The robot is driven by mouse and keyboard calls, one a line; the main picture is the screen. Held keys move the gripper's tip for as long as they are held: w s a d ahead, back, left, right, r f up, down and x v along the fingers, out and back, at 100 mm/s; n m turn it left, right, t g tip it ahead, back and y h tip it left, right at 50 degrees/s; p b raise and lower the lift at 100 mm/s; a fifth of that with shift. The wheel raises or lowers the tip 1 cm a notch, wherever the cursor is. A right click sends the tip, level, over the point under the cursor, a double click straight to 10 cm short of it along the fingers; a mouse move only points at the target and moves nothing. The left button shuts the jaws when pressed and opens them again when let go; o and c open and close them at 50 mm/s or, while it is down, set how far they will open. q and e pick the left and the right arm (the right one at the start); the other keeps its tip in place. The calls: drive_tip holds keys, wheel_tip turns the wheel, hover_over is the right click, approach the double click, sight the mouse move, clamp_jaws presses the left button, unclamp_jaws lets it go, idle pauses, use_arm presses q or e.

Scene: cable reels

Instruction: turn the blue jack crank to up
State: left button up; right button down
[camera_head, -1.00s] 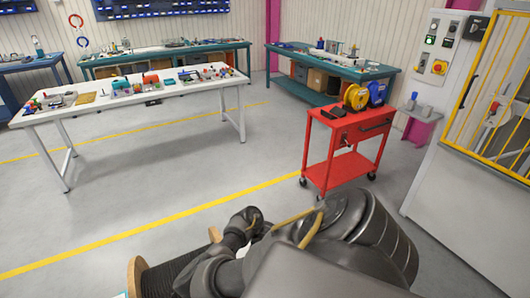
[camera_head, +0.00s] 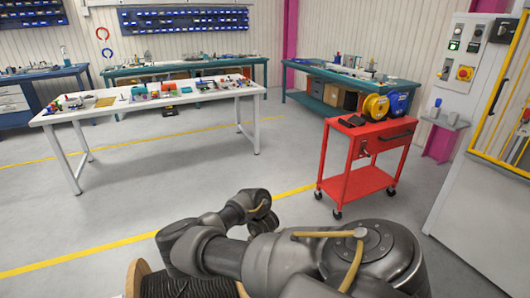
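I cannot make out a blue jack crank in this view. A wooden-flanged reel wound with dark cable (camera_head: 185,284) shows at the bottom left, partly cut off by the lower edge and partly behind my arm. One of my grey arms crosses the bottom middle and right, and its links hide part of the floor and the reel. Neither gripper's fingers show.
A red cart (camera_head: 357,187) carries a yellow reel (camera_head: 376,107) and a blue reel (camera_head: 398,103). A white table (camera_head: 150,107) with small parts stands left. A yellow-framed barrier (camera_head: 505,95) is at right. The middle floor is clear.

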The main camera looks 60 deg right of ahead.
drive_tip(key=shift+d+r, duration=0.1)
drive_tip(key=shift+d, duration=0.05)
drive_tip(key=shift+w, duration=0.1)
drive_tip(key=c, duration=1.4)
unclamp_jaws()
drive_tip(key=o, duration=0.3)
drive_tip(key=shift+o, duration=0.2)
